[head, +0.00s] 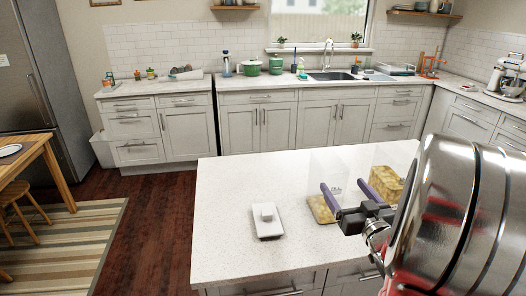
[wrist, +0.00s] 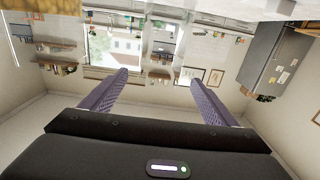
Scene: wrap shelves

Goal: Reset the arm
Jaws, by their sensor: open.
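My gripper (head: 349,199) is open and empty in the head view, above the right part of the island counter. Its two purple fingers are spread apart. In the wrist view the gripper (wrist: 152,95) also shows open, with nothing between its fingers, and the room appears upside down. My arm fills the right side of the head view and hides part of the counter.
The white island (head: 230,220) holds a white box-like item (head: 267,221) and two clear containers with yellowish contents, the left one (head: 322,208) and the right one (head: 388,184), close to my gripper. A sink (head: 332,76) and green pots (head: 251,67) are on the back counter.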

